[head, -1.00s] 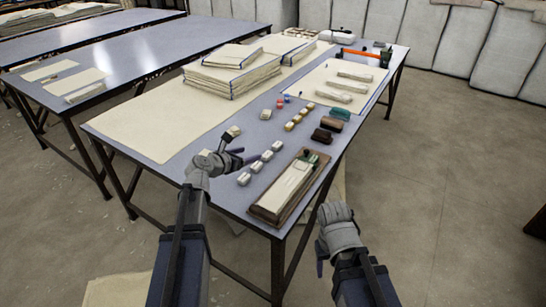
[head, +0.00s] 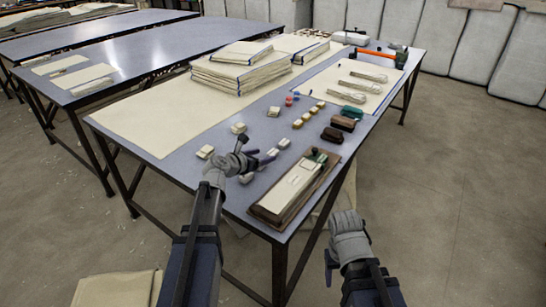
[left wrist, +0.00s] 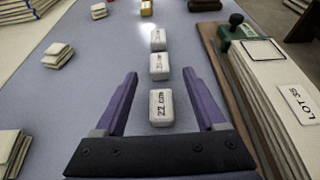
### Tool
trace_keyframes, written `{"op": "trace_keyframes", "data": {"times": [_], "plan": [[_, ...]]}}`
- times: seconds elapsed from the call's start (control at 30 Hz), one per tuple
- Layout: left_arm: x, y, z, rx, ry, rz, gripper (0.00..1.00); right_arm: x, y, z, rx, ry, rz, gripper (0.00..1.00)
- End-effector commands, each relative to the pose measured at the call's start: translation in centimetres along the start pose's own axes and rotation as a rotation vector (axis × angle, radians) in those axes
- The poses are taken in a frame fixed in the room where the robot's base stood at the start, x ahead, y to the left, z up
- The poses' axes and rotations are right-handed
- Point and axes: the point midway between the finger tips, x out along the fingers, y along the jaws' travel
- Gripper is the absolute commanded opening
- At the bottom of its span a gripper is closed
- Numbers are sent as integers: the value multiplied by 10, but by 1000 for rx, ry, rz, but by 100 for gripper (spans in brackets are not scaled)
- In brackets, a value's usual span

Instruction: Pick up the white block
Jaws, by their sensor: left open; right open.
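Several small white blocks stand in a row on the grey table. In the left wrist view the nearest white block (left wrist: 160,108), marked "22 cm", sits between the two purple fingers of my left gripper (left wrist: 160,76), with a gap on each side. Two more white blocks (left wrist: 159,66) stand beyond it. In the head view my left gripper (head: 262,157) is open and low over the row, partly hiding it; a white block (head: 284,143) shows past its fingers. My right gripper (head: 330,267) is open and empty, off the table's front right edge.
A brown tray (head: 256,210) with a pale, labelled pad lies right of the row. Small cloth stacks (head: 205,152) lie to the left. Yellowish blocks (head: 306,116) and dark brushes (head: 332,135) stand farther back. Large cloth stacks (head: 235,75) sit behind on a cream sheet (head: 150,118).

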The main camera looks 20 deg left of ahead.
Motion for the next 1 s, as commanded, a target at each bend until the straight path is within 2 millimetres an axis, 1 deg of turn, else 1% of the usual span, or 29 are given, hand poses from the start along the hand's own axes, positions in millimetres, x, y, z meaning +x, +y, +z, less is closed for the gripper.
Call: {"op": "trace_keyframes", "data": {"times": [0.03,0.17,0.27,0.43,0.5,0.57,0.63,0.8,0.87,1.0], "plan": [[4,0,-1,1,0,-1,72,2,0,0,0,0,0,59],[5,0,-1,1,0,0,72,2,0,0,0,0,0,59],[13,0,-2,2,1,-1,72,7,-1,0,0,0,0,59],[38,3,-6,2,0,0,72,20,-2,-1,0,0,1,59],[48,2,-5,2,0,-2,72,23,-2,-1,0,0,2,59],[54,2,-5,2,0,-2,72,25,-2,-2,-1,0,2,59],[56,2,-4,2,1,-1,72,25,-2,-2,-1,0,2,59],[55,1,-4,2,1,0,72,24,-2,-2,-1,0,3,59],[55,1,-4,1,1,0,67,24,-2,-2,-1,0,2,59],[55,1,-4,1,1,0,51,24,-2,-1,-1,0,2,59]]}}
